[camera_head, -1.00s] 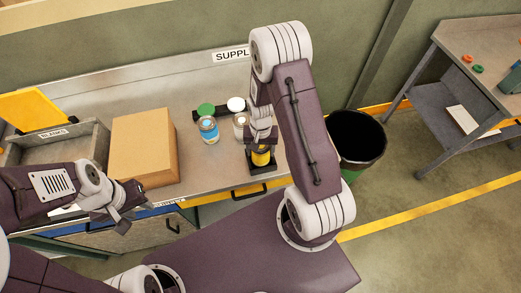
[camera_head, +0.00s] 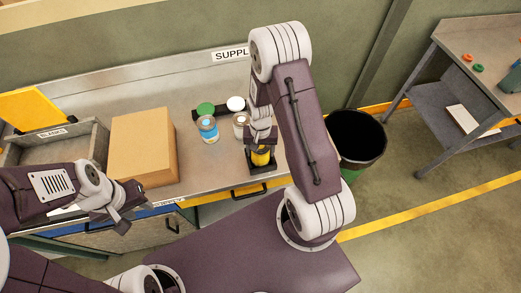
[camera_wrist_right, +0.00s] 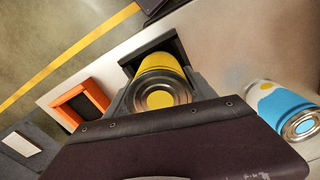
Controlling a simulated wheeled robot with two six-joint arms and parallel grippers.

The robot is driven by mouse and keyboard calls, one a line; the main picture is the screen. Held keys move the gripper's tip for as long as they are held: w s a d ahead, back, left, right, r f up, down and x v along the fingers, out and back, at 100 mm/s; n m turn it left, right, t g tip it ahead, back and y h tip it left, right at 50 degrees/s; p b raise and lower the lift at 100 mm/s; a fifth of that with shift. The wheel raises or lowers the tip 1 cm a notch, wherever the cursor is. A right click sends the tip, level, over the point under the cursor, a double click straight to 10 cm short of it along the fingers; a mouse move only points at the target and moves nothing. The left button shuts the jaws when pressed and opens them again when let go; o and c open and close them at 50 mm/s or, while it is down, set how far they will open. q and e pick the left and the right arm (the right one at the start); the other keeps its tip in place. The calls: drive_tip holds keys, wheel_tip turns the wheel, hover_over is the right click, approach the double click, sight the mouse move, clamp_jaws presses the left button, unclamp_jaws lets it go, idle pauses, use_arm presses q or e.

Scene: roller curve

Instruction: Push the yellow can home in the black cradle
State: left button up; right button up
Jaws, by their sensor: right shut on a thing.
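The yellow can (camera_head: 261,158) stands in the black cradle (camera_head: 262,169) near the front edge of the metal bench. In the right wrist view the can (camera_wrist_right: 160,80) shows its metal end, and the dark cradle (camera_wrist_right: 181,48) shows behind it. My right gripper (camera_head: 262,144) is above the cradle with its jaws shut on the can. How deep the can sits in the cradle is hidden. My left gripper (camera_head: 127,209) is off to the left, in front of the bench and away from the can; its finger gap is not clear.
A blue and white can (camera_head: 208,129) and a pale can (camera_head: 240,125) stand behind the cradle, near green and white lids. A cardboard box (camera_head: 144,147) and a grey bin (camera_head: 50,151) are to the left. A black waste bin (camera_head: 356,139) stands right of the bench.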

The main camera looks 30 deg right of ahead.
drive_tip(key=shift+f+b, duration=0.4)
drive_tip(key=shift+f, duration=0.2)
idle(0.6)
drive_tip(key=o, duration=2.2)
drive_tip(key=shift+c, duration=0.2)
drive_tip(key=shift+r+p, duration=3.95)
drive_tip(key=shift+r, duration=0.6)
